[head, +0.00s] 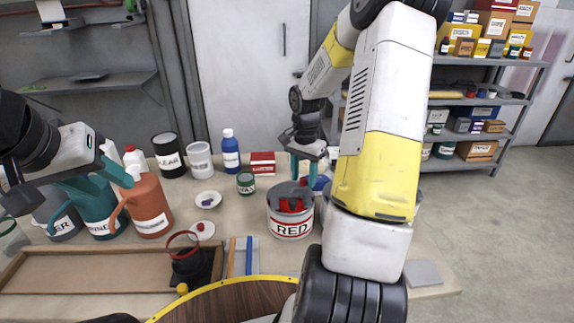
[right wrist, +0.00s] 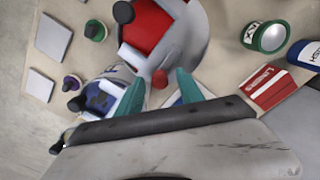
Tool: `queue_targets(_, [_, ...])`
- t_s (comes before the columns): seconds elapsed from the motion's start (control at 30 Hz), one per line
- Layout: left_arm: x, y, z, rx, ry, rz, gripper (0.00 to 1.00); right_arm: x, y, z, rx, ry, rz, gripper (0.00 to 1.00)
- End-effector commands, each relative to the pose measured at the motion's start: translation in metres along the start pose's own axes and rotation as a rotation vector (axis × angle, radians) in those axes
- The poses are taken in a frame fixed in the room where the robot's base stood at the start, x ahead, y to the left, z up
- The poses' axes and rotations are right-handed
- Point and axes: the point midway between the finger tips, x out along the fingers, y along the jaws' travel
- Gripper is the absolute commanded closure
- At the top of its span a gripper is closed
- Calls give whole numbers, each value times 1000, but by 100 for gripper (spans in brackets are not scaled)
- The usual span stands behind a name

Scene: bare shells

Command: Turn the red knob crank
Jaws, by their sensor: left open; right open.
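A can labelled RED (head: 290,222) stands on the table in the head view, red inside under a grey top. In the right wrist view its red interior (right wrist: 150,25) shows beside the grey top. A small red knob (right wrist: 160,78) sits between the fingertips of my right gripper (right wrist: 160,88). The fingers are open, one on each side; I cannot tell whether they touch it. The head view shows my right gripper (head: 304,172) above the can. My left gripper (head: 108,178) is open at the left, over the pitchers.
An orange pitcher (head: 149,208) and a teal pitcher (head: 95,212) stand at the left. Behind are a CLEAR can (head: 168,158), a white can (head: 199,160) and a blue bottle (head: 230,152). A small green can (head: 245,183) stands left of the red can. A tray (head: 100,278) lies in front.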

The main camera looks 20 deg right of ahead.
Motion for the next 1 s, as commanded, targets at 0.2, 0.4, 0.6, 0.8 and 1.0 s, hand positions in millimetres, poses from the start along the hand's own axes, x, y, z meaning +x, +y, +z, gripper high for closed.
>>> queue_targets(0.2, [0,0,0,0,0,0,56,0,0,0,0,0,0,74])
queue_targets(0.4, [0,0,0,0,0,0,56,0,0,0,0,0,0,100])
queue_targets(0.6, [0,0,0,0,0,0,56,0,0,0,-9,0,0,100])
queue_targets(0.8, [0,0,0,0,0,0,56,-1,-3,-2,-68,0,-1,100])
queue_targets(1.0, [0,0,0,0,0,0,56,-1,-7,-5,-201,0,0,100])
